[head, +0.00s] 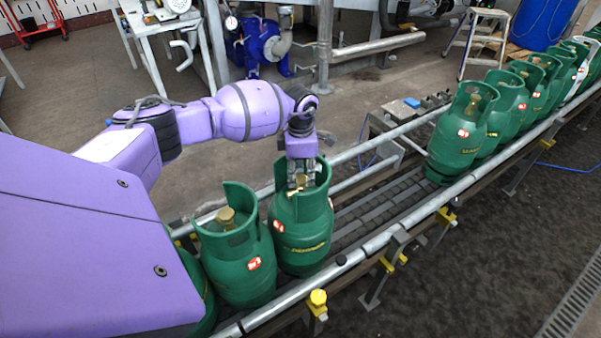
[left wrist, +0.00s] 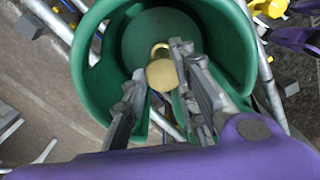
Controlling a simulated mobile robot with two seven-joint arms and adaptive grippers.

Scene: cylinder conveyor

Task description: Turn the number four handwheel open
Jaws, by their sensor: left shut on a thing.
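A green gas cylinder (head: 303,240) stands upright on the conveyor, with a brass handwheel (head: 301,183) inside its collar. My left gripper (head: 300,173) reaches down into this collar from above and is shut on the handwheel. In the left wrist view the round brass handwheel (left wrist: 162,76) sits between the two grey fingers (left wrist: 165,95), within the green collar (left wrist: 95,75). The fingers hide part of the valve. I cannot read the number on the cylinder's red and white sticker. My right gripper does not show in the head view.
A second green cylinder (head: 238,262) with a brass valve stands close on the left. Several more cylinders (head: 462,130) line the conveyor (head: 375,208) at the right, beyond an empty stretch. Metal rails (head: 425,212) run along both sides. A blue pump (head: 258,40) stands behind.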

